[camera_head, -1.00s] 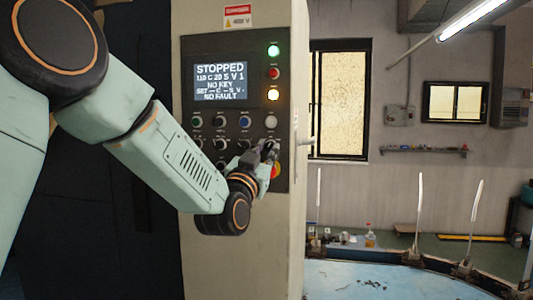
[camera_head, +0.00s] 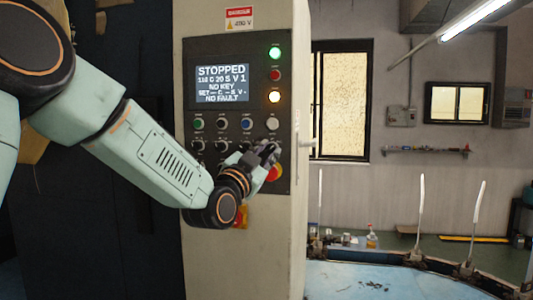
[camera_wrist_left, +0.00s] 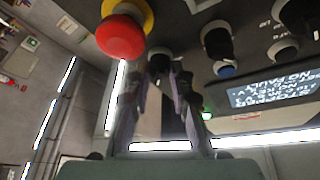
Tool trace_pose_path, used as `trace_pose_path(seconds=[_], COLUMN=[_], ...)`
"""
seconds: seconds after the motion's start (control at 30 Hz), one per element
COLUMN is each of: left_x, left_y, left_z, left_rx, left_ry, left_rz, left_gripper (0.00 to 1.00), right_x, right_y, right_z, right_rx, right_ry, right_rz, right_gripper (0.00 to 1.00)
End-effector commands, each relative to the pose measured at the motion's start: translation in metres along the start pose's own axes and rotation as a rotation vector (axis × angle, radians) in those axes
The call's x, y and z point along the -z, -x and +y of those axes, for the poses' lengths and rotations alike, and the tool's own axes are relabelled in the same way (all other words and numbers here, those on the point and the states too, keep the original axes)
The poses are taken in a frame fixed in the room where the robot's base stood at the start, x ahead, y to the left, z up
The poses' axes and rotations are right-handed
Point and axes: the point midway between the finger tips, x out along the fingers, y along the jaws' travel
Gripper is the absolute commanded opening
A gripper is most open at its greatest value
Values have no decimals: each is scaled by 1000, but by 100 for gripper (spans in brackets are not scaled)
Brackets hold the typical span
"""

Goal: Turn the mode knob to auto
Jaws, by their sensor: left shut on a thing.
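The control panel (camera_head: 221,110) is on the front of a tall pale cabinet, with a lit display (camera_head: 222,84) reading STOPPED and NO KEY. My left gripper (camera_head: 268,152) is at the panel's lower right. In the left wrist view, the left gripper (camera_wrist_left: 158,82) has one finger on each side of a small dark knob (camera_wrist_left: 159,62), shut on it. I take this as the mode knob; its label and pointer cannot be read. In the head view the fingers hide it. My right gripper is not in view.
A red emergency button (camera_wrist_left: 120,38) with a yellow collar sits close beside the gripped knob. Other dark knobs (camera_wrist_left: 217,40) are on the other side. Green, red and amber lamps (camera_head: 274,75) line the panel's right. A round blue table (camera_head: 385,280) stands right of the cabinet.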

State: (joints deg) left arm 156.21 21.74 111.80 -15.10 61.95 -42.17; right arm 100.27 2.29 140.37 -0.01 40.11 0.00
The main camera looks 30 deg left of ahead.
Motion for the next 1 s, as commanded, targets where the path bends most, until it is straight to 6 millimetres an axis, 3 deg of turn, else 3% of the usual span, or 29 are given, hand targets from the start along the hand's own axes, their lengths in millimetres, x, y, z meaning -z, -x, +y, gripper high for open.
trace_pose_path(seconds=[0.1, 0.13, 0.37, 0.73, 1.0], left_x=[1, 1, 1, 0, 0], left_y=[0, 0, 0, 4, 44], left_z=[-1, -1, 0, 0, -1], left_rx=[3, 3, 2, 1, 2], left_ry=[-1, 0, 0, 2, 8], left_rz=[3, 3, 2, 0, -2], left_gripper=[0, 24, 44, 45, 45], right_x=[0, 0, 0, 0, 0], right_y=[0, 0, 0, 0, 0], right_z=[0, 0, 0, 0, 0], right_rx=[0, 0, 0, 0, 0], right_ry=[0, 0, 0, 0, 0], right_rz=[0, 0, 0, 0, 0], right_gripper=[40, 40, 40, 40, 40])
